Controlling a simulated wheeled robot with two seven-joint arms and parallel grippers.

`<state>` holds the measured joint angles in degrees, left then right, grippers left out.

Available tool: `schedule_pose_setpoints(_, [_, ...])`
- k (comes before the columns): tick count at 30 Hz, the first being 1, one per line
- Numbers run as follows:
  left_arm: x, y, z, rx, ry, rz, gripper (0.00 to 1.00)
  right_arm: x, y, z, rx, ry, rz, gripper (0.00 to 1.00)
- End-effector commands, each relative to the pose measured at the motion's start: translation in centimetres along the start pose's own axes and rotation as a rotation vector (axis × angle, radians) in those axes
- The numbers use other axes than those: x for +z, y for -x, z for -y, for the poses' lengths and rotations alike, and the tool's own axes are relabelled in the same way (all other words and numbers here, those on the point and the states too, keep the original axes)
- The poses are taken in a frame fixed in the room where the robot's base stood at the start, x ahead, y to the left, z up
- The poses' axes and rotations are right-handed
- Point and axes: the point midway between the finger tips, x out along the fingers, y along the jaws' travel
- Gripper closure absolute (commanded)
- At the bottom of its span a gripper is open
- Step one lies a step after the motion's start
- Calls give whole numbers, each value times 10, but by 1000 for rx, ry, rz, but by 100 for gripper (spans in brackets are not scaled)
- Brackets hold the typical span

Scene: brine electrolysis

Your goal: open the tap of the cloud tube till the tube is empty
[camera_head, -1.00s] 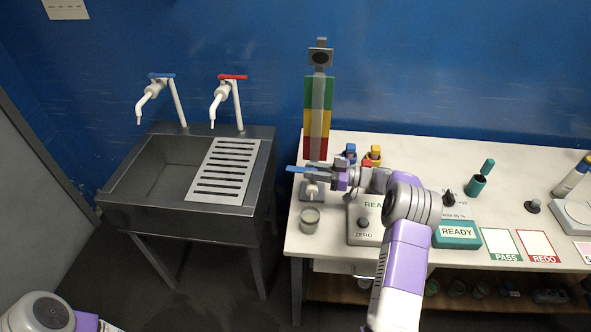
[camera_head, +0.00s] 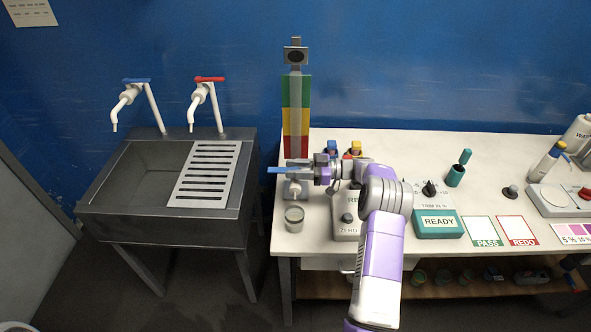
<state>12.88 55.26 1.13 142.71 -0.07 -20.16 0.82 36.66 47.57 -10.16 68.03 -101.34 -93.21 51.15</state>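The cloud tube (camera_head: 295,110) is a tall, clear upright tube in front of a green, yellow and red backing strip, at the left end of the bench. Its liquid level is too faint to tell. The tap's blue lever (camera_head: 281,170) lies roughly level across the foot of the tube and sticks out to the left. My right gripper (camera_head: 312,173) is at the right part of the lever, at the tube's foot. Its fingertips are too small and overlapped to show whether they grip the lever. A small glass beaker (camera_head: 294,220) stands below the tap. My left gripper is out of view.
A dark sink (camera_head: 120,213) with blue and red taps stands to the left, apart from the white bench (camera_head: 330,254).

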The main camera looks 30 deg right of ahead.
Motion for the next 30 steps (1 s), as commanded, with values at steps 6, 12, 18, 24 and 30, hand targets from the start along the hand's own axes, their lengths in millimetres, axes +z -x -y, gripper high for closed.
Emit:
schedule_pose_setpoints(6, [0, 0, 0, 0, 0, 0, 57, 2, 7, 0, 2, -2, 3, 64])
schedule_pose_setpoints(12, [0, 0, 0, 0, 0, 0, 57, 2, 39, -1, 4, -1, 3, 64])
schedule_pose_setpoints(18, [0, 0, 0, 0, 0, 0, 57, 1, 67, 0, 2, 0, 1, 64])
schedule_pose_setpoints(24, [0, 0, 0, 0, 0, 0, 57, 0, 76, 0, 0, 0, 1, 64])
schedule_pose_setpoints(30, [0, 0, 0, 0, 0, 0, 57, 0, 76, 0, 0, -1, 1, 64])
